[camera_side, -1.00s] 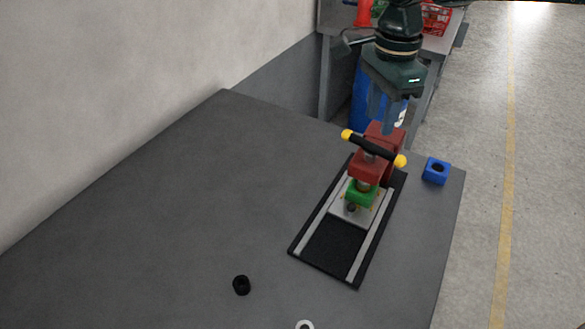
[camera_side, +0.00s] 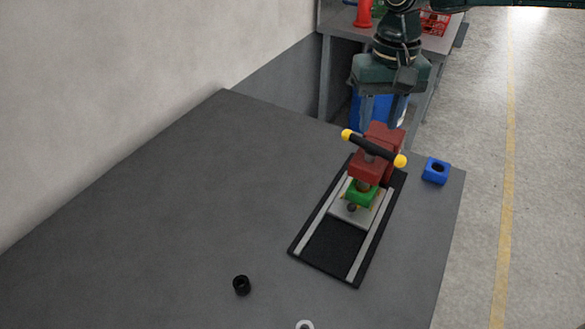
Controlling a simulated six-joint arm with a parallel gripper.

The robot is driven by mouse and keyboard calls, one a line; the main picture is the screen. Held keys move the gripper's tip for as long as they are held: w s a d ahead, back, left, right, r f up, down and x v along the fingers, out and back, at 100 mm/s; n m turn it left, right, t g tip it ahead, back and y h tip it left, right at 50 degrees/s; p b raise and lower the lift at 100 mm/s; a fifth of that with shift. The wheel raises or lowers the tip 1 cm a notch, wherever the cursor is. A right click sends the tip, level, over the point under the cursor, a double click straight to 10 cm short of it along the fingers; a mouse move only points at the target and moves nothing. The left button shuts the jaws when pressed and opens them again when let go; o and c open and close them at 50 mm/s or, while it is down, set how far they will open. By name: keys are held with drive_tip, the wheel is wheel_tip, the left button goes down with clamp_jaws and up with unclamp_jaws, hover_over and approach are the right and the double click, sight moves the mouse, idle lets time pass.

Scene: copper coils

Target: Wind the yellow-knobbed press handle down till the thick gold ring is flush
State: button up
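The red press (camera_side: 366,170) stands at the back end of a black base with two light rails (camera_side: 368,243). Its black handle bar (camera_side: 373,148) has a yellow knob at each end, one at the left (camera_side: 347,135) and one at the right (camera_side: 400,160). A green block (camera_side: 361,193) sits under the press on a grey plate (camera_side: 350,212). I cannot make out the thick gold ring clearly.
A blue block with a hole (camera_side: 437,171) stands right of the press near the table edge. A small black cylinder (camera_side: 241,285) and a pale ring (camera_side: 305,325) lie at the front. The left of the grey table (camera_side: 150,200) is clear.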

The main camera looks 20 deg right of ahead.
sight(373, 144)
drive_tip(key=n, duration=0.4)
drive_tip(key=shift+f, duration=0.15)
drive_tip(key=n, duration=0.4)
drive_tip(key=shift+f, duration=0.1)
drive_tip(key=shift+f, duration=0.75)
drive_tip(key=shift+f, duration=0.45)
idle(0.7)
drive_tip(key=shift+f, duration=1.25)
